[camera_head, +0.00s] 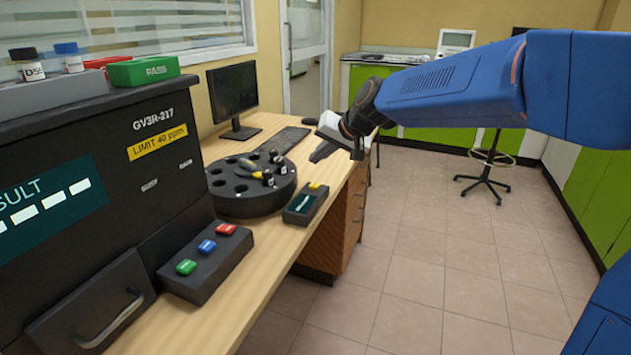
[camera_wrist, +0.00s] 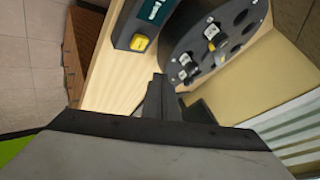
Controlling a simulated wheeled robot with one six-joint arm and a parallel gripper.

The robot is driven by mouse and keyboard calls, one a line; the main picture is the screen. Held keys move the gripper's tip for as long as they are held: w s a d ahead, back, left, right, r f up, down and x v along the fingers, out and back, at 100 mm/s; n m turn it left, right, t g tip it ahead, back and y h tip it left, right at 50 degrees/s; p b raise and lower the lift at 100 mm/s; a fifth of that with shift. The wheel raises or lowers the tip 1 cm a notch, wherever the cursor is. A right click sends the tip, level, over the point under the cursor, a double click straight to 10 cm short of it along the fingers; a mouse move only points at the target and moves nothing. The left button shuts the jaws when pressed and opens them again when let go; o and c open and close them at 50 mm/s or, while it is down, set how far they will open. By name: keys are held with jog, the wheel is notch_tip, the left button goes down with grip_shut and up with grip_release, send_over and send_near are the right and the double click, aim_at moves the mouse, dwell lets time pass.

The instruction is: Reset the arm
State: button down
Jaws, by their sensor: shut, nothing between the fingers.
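My blue arm reaches in from the right in the head view. My gripper (camera_head: 318,155) hangs in the air over the right edge of the wooden bench (camera_head: 262,240), near the keyboard and the round black rack. In the wrist view my gripper (camera_wrist: 158,85) shows as narrow dark fingers pressed together at the lower middle. It is shut and holds nothing. The bench top (camera_wrist: 120,85) shows beyond the fingers.
A round black rack (camera_head: 248,207) holds several small vials. A small box with a yellow button (camera_head: 305,203) stands beside it. A monitor (camera_head: 232,95) and keyboard (camera_head: 284,140) are behind. A black analyzer (camera_head: 110,190) stands at left. The tiled floor (camera_head: 400,270) at right is open.

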jog(key=s+d+f+h, duration=0.2)
jog(key=s+d+h, duration=0.1)
jog(key=s+d, duration=1.45)
jog(key=s+d+f+h, duration=0.1)
jog(key=s+d+f, duration=0.2)
jog(key=s, duration=0.4)
jog(key=s+d+f+g+h, duration=0.1)
jog(key=s+d+f, duration=0.3)
jog(key=s+d, duration=0.2)
jog(key=s+d+f+h, duration=0.1)
jog(key=s+d+f, duration=0.2)
jog(key=s+d, duration=0.2)
jog(key=s, duration=0.3)
jog(key=shift+s+f+g+h, duration=0.15)
jog(key=shift+g+h, duration=0.15)
